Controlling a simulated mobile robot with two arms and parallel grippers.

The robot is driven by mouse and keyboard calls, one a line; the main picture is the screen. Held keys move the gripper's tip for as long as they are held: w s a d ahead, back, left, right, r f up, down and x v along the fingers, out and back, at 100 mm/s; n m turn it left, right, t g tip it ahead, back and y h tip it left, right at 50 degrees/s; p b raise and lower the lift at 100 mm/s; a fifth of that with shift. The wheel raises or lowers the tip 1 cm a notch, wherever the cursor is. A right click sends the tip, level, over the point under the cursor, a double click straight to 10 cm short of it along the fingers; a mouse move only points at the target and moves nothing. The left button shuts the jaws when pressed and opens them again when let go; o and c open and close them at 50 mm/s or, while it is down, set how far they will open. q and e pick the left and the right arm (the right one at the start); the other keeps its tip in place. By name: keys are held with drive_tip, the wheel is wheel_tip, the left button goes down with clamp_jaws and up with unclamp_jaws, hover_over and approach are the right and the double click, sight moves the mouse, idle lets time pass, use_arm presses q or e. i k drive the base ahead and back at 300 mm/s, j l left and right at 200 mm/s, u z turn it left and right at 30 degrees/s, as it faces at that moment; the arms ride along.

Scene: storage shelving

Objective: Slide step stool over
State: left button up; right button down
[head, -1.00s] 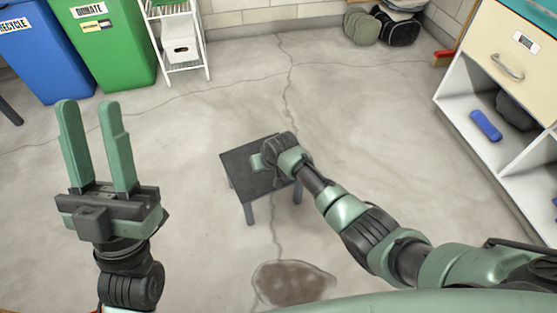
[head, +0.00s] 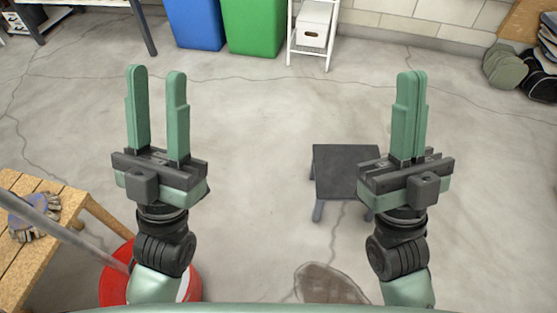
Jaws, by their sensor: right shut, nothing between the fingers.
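The dark grey step stool (head: 341,172) stands upright on the concrete floor, right of the middle of the head view. Its right part is hidden behind my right gripper. My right gripper (head: 412,74) points up with its fingers shut together and nothing between them; it is raised in front of the stool, not holding it. My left gripper (head: 156,74) points up at the left, its two fingers apart and empty, away from the stool.
A brown stain (head: 328,284) lies on the floor in front of the stool. A wooden bench (head: 95,222) with gloves and a red round container (head: 115,282) are at lower left. Blue (head: 195,22) and green (head: 253,25) bins and a white rack (head: 291,50) stand behind. The middle floor is open.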

sight(333, 169)
drive_tip(key=i+l+u, duration=0.1)
drive_tip(key=l+u, duration=0.2)
drive_tip(key=u, duration=0.15)
drive_tip(key=i+l+u, duration=0.1)
drive_tip(key=l+u, duration=0.55)
drive_tip(key=u, duration=0.2)
drive_tip(key=k+l+u, duration=0.15)
drive_tip(key=l, duration=1.1)
drive_tip(key=i+l, duration=0.05)
drive_tip(key=i, duration=0.05)
